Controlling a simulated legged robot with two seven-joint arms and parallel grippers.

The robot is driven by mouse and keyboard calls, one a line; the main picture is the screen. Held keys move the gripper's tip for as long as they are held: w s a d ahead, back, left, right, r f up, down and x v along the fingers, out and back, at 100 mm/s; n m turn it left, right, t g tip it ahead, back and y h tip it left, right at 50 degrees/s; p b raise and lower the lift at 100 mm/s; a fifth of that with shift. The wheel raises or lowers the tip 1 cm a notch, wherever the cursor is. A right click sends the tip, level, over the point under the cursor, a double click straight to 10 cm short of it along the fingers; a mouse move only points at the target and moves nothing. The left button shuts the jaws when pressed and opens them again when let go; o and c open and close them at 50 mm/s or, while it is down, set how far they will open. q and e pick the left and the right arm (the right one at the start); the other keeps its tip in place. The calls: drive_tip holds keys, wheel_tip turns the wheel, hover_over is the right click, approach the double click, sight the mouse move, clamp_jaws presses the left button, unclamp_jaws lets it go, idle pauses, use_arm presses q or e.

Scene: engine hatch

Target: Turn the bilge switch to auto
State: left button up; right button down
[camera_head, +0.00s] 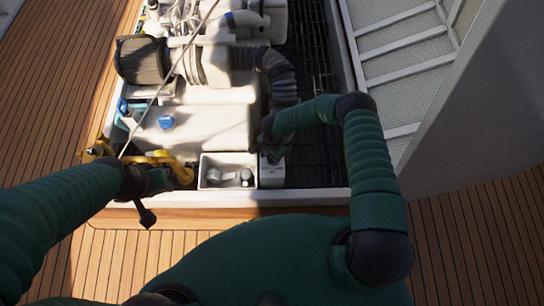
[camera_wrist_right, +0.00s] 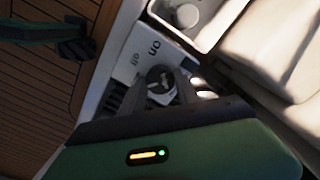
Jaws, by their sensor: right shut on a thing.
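The bilge switch is a white box (camera_head: 271,176) at the front edge of the engine bay, right of a small white bin. In the right wrist view its face (camera_wrist_right: 146,52) shows the words ON and OFF. Its dark round knob (camera_wrist_right: 159,80) sits between the fingers of my right gripper (camera_wrist_right: 158,91), which is shut on it. In the head view my right gripper (camera_head: 273,151) is over the box and partly hides it. Which setting the knob points to is unclear. My left gripper (camera_head: 147,200) hangs near the hatch's front left edge; its jaws are hard to read.
The white bin (camera_head: 207,183) with a grey round part stands left of the switch. Yellow pipework (camera_head: 165,161) and a white tank (camera_head: 205,130) with a blue cap lie further left and behind. A dark grating (camera_head: 312,100) lies behind the switch. Wooden deck (camera_head: 470,240) surrounds the hatch.

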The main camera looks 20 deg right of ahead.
drive_tip(key=shift+w, duration=0.1)
drive_tip(key=c, duration=0.9)
unclamp_jaws()
wheel_tip(320, 180, up, 17)
drive_tip(key=p, duration=0.6)
drive_tip(key=shift+f, duration=0.15)
